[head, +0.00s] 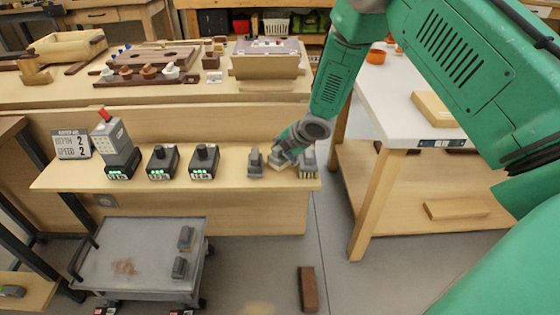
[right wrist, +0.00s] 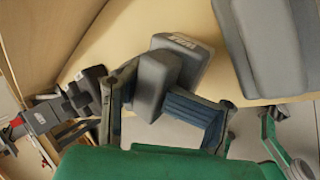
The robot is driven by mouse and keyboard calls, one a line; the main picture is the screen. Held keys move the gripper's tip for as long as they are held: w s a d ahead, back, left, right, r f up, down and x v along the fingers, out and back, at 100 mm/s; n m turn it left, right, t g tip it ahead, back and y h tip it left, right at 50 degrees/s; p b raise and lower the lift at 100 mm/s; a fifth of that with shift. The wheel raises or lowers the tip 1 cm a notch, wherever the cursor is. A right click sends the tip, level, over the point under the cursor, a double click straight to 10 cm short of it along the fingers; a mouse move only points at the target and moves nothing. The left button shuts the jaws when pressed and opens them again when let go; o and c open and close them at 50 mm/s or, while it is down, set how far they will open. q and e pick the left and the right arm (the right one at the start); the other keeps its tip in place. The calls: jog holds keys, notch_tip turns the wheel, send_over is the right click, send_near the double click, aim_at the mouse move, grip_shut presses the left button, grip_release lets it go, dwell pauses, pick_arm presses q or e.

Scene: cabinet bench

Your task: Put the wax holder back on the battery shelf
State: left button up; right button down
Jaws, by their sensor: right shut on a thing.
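The wax holder, a grey block with rounded edges, is between the fingers of my right gripper (head: 280,154). In the right wrist view the wax holder (right wrist: 155,84) sits between the gripper's fingers (right wrist: 160,110), with its lower end hidden by them. My right gripper is shut on it at the right end of the battery shelf (head: 225,176). I cannot tell whether the holder touches the shelf. A small grey block (head: 255,163) stands to its left and a grey brush-like piece (head: 307,163) to its right. My left gripper is not in view.
Several black chargers with green lights (head: 162,162) line the shelf's left part, one carrying a grey tool with a red top (head: 112,138). A grey cart (head: 140,255) with two grey blocks stands below. A white-topped table (head: 410,100) is at right. A brown block (head: 307,289) lies on the floor.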

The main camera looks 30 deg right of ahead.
jog(key=f, duration=0.3)
jog(key=shift+d, duration=0.25)
jog(key=shift+a+r, duration=0.1)
jog(key=c, duration=1.2)
grip_release()
jog(key=shift+a, duration=0.1)
jog(key=shift+o, duration=1)
jog(key=shift+a, duration=0.15)
jog(key=shift+s, duration=0.1)
